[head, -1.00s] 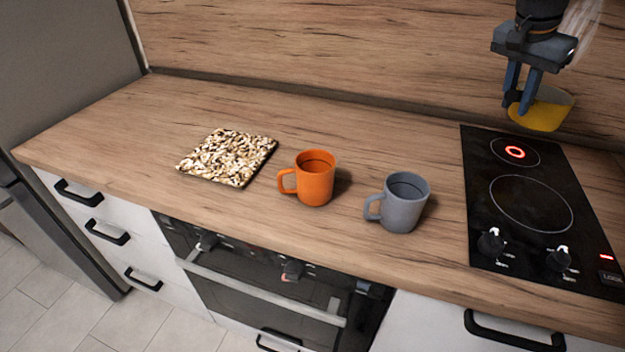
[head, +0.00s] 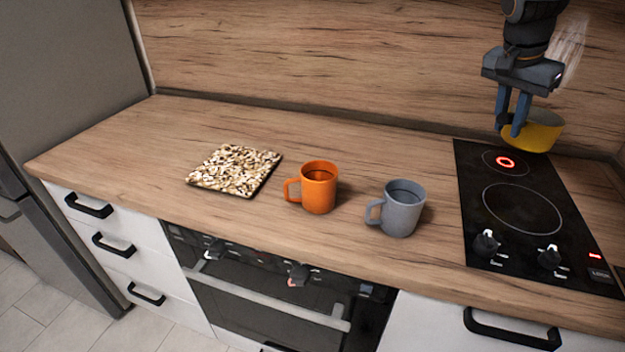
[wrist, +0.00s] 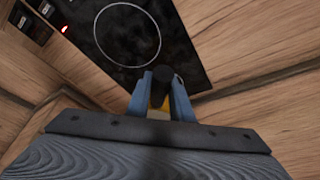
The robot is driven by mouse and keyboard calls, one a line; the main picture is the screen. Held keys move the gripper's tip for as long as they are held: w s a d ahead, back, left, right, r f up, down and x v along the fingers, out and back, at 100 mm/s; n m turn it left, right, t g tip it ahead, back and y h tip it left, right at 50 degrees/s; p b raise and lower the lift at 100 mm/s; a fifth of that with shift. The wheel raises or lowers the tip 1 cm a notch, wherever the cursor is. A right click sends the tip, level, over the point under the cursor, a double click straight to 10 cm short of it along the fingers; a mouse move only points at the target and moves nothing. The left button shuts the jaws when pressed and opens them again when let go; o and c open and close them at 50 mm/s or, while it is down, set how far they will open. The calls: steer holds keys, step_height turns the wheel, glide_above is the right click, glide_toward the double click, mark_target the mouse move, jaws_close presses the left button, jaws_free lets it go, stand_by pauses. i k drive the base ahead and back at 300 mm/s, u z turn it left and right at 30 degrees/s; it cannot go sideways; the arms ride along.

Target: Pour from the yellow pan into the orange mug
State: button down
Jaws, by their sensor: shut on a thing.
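The yellow pan (head: 533,134) is held above the back of the hob at the right of the head view. My gripper (head: 514,128) is shut on its handle. In the wrist view my gripper (wrist: 161,98) has its blue fingers on either side of the dark handle (wrist: 161,88), with only a sliver of yellow showing. What is inside the pan cannot be seen. The orange mug (head: 319,188) stands upright on the counter, left of the pan, its handle to the left. Its inside looks dark.
A grey mug (head: 404,209) stands just right of the orange mug. A speckled square board (head: 235,169) lies to the left. The black hob (head: 522,208) has a glowing red ring at the back. The wooden splashback (head: 330,60) rises close behind the pan.

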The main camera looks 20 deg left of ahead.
mark_target(318, 178)
steer(key=k, duration=1.5)
steer(key=u, duration=1.65)
steer(key=i, duration=1.6)
steer(key=z, duration=1.5)
